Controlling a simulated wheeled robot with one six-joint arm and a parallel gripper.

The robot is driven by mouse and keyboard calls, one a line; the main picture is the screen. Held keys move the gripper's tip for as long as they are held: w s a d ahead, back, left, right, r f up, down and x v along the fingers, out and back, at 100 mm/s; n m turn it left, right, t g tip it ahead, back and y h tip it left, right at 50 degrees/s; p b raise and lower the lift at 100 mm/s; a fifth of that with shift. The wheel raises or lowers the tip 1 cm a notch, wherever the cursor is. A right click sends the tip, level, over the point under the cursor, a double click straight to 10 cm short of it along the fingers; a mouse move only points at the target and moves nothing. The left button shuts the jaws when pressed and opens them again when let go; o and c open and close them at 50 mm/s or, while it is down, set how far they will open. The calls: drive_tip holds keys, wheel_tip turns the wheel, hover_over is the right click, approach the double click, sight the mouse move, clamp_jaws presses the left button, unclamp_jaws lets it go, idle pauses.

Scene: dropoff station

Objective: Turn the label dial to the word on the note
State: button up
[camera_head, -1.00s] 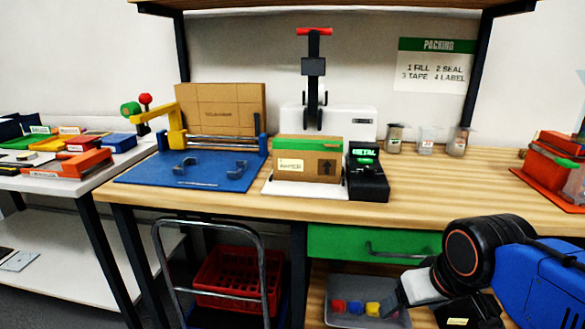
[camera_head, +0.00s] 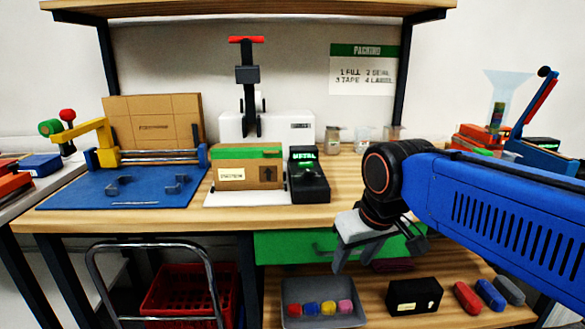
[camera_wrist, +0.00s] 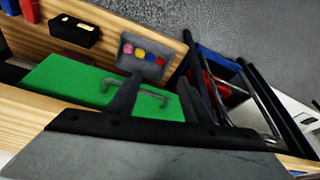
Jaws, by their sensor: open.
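The label device (camera_head: 309,180) is a black box with a lit green display reading METAL, standing right of the carton on the workbench. I cannot make out its dial. A cardboard carton (camera_head: 265,175) with a green top band stands beside it. A pale note (camera_head: 231,174) is on the carton's front; its word is too blurred to read now, but looks like PAPER in the earlier view. My gripper (camera_head: 378,255) is open and empty, below the bench top in front of the green drawer (camera_head: 290,246). In the wrist view its fingers (camera_wrist: 160,98) show over the drawer front (camera_wrist: 70,90).
A blue mat (camera_head: 120,195) with a yellow-armed tool lies left. A tape dispenser-like stand (camera_head: 247,90) is behind the carton. Jars (camera_head: 333,138) and a blue-handled press (camera_head: 545,150) stand right. A grey bin (camera_head: 325,318) is on the lower shelf. The front bench strip is clear.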

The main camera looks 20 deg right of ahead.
drive_tip(key=w+r+g, duration=0.2)
drive_tip(key=w+r, duration=1.1)
drive_tip(key=r, duration=0.4)
drive_tip(key=g, duration=0.2)
approach(309, 171)
wheel_tip(309, 171, down, 8)
drive_tip(key=shift+f, duration=0.15)
drive_tip(key=c, duration=1.1)
drive_tip(key=shift+o, duration=0.2)
